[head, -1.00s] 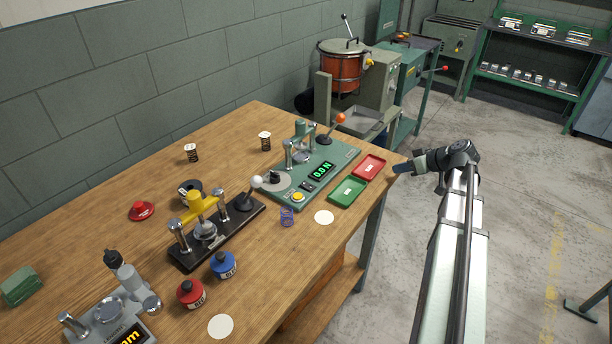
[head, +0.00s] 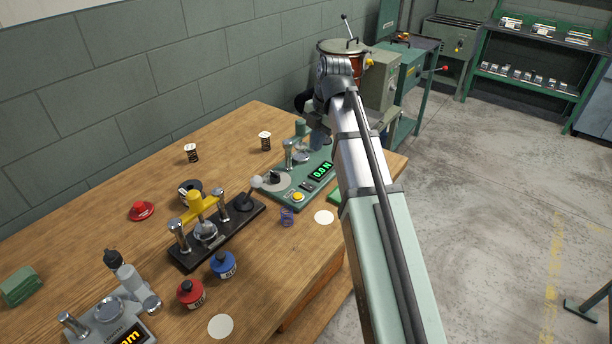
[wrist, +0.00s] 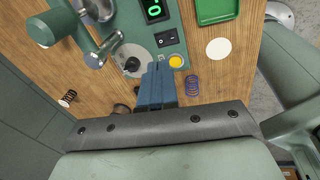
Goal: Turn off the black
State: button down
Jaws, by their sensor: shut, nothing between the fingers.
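A green tester (head: 328,170) with a lit green display (head: 321,172) stands at the back right of the bench. A black rocker switch (head: 307,186) sits on its top next to the display, and shows in the wrist view (wrist: 167,38) above a yellow button (wrist: 177,61). A black knob on a grey dial (wrist: 132,65) lies to the switch's left. My gripper (wrist: 158,66) has its blue fingers together and empty, over the tester's near edge in the wrist view, apart from the switch in the picture. In the head view my arm hides part of the tester and the trays.
A black-based press with a yellow handle (head: 197,203) stands left of the tester. A purple spring (wrist: 192,84) and a white disc (wrist: 218,50) lie beside the tester, near a green tray (wrist: 219,12). Red and blue bottles (head: 223,265) stand at the front.

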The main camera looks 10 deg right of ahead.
aim_at(305, 183)
jog(key=shift+n+h, duration=0.3)
jog(key=shift+n, duration=0.4)
jog(key=a+f, duration=0.1)
jog(key=f, duration=0.3)
jog(key=a+f, duration=0.1)
jog(key=f, duration=0.3)
jog(key=a+f, duration=0.1)
jog(key=f, duration=0.3)
jog(key=shift+w+f, duration=0.2)
jog(key=shift+w, duration=0.15)
